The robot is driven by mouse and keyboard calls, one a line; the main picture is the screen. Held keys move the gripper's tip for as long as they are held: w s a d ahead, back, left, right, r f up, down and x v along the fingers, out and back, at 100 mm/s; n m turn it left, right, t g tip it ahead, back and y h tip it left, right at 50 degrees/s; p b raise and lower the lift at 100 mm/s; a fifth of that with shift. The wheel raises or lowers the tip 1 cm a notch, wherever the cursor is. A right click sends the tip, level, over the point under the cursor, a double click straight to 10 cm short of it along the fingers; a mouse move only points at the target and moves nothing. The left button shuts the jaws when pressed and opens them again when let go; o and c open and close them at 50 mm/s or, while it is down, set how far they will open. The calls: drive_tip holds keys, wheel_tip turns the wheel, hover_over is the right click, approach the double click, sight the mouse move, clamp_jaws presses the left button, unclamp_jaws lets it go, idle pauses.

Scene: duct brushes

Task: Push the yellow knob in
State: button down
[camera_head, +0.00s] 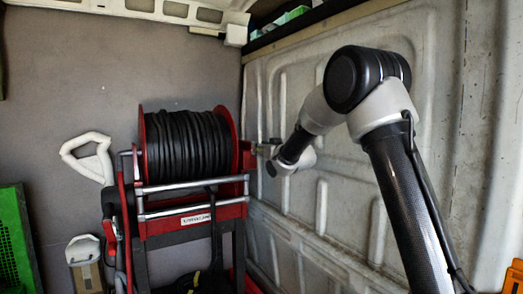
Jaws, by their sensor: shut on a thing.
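The hose reel (187,146) has red side discs and wound black hose, and stands on a red and black frame. My gripper (264,147) is small in view, right beside that part, at the end of my arm, which reaches in from the right. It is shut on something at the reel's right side. The fingertips are too small to make out clearly.
The ribbed metal van wall (345,200) is close behind and to the right of my arm. A white handle (88,157) is left of the reel. A green crate (17,240) stands at the far left. An orange object (514,277) is at the lower right.

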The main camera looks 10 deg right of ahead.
drive_tip(key=shift+x, duration=1)
drive_tip(key=c, duration=1.1)
unclamp_jaws()
drive_tip(key=v, duration=1.2)
